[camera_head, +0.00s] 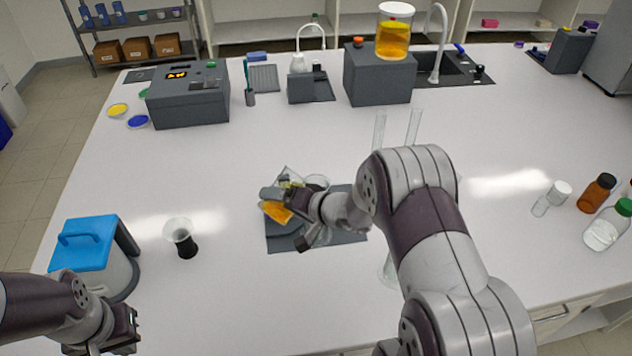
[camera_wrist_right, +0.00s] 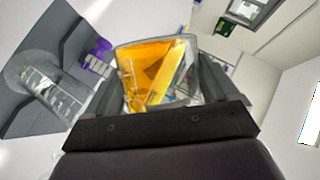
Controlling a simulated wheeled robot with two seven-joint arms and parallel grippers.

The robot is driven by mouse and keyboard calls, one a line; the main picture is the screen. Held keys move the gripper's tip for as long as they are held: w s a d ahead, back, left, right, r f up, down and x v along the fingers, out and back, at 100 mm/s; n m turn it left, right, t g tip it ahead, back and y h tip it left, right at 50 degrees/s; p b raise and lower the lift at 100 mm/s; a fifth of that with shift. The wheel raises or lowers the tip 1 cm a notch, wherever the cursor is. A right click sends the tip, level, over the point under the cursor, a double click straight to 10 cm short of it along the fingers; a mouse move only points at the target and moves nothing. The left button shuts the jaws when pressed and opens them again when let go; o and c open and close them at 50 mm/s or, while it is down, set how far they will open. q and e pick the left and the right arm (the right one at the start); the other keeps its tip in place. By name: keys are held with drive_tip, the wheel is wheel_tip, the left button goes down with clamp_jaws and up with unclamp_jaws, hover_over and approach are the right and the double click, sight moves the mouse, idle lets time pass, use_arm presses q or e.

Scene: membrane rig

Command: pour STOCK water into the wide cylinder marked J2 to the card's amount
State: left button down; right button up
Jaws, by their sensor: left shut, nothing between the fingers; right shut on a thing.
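My right gripper (camera_head: 288,216) is shut on a clear glass beaker (camera_head: 274,211) with orange liquid, above the dark mat (camera_head: 345,238). The beaker is tilted in the head view. In the right wrist view the beaker (camera_wrist_right: 155,72) sits between the fingers, orange liquid inside. A clear cylinder with graduation marks (camera_wrist_right: 45,88) stands to the left in that view, apart from the beaker. Glassware (camera_head: 317,183) shows behind the gripper in the head view, partly hidden. I cannot read J2, STOCK or a card. My left gripper (camera_head: 126,330) is shut and empty at the lower left.
A blue-lidded device (camera_head: 85,243) and a dark-based glass funnel-like vessel (camera_head: 181,238) stand left of the mat. Tall clear tubes (camera_head: 413,127) stand behind my right arm. Bottles (camera_head: 597,193) stand at the right. An orange-filled tank (camera_head: 393,38) sits on a grey block.

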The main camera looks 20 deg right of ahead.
drive_tip(key=shift+r+m+y+p, duration=0.3)
drive_tip(key=shift+r+m+y, duration=0.1)
drive_tip(key=shift+r, duration=0.15)
idle(0.7)
drive_tip(key=shift+w+d+r+m+y, duration=0.1)
drive_tip(key=shift+d+r+m+y, duration=0.15)
drive_tip(key=shift+r+m+y, duration=0.2)
idle(1.4)
drive_tip(key=shift+w+d+r+p, duration=0.1)
drive_tip(key=shift+d+r+p, duration=0.1)
drive_tip(key=shift+p, duration=0.3)
drive_tip(key=f+b, duration=0.1)
drive_tip(key=f+n+h+b, duration=0.1)
drive_tip(key=shift+a+f+n, duration=0.25)
drive_tip(key=shift+a+f, duration=0.1)
drive_tip(key=shift+a, duration=0.05)
drive_tip(key=shift+h, duration=0.45)
drive_tip(key=shift+f+n+h+b, duration=0.4)
drive_tip(key=shift+f+n+b, duration=0.3)
drive_tip(key=shift+b, duration=0.3)
drive_tip(key=shift+f+t+b, duration=0.25)
drive_tip(key=shift+t+b, duration=0.05)
drive_tip(key=shift+b, duration=0.05)
drive_tip(key=shift+d+r+h, duration=0.1)
drive_tip(key=shift+h, duration=0.2)
